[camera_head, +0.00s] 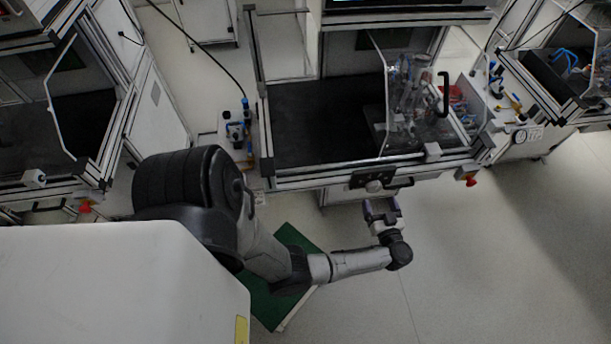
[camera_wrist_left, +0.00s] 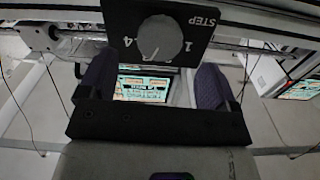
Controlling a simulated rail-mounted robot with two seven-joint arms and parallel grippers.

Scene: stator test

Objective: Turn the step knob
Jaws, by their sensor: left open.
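The step knob (camera_wrist_left: 160,38) is a grey round knob on a black panel (camera_wrist_left: 198,45) marked STEP, with numbers around it, at the top of the left wrist view. In the head view the knob (camera_head: 374,187) sits on the front edge of the middle workstation. My left gripper (camera_head: 381,208) is open in front of the knob, its purple-padded fingers pointing at the workstation. In the wrist view the gripper (camera_wrist_left: 155,84) has its fingers apart, with nothing between them. I see no contact with the knob. My right gripper is not in view.
The middle workstation (camera_head: 310,105) has a dark work surface and a clear guard door with a black handle (camera_head: 444,95). A red button (camera_head: 470,180) sticks out right of the knob. A green mat (camera_head: 262,300) lies below my left arm. The floor (camera_head: 500,270) at right is clear.

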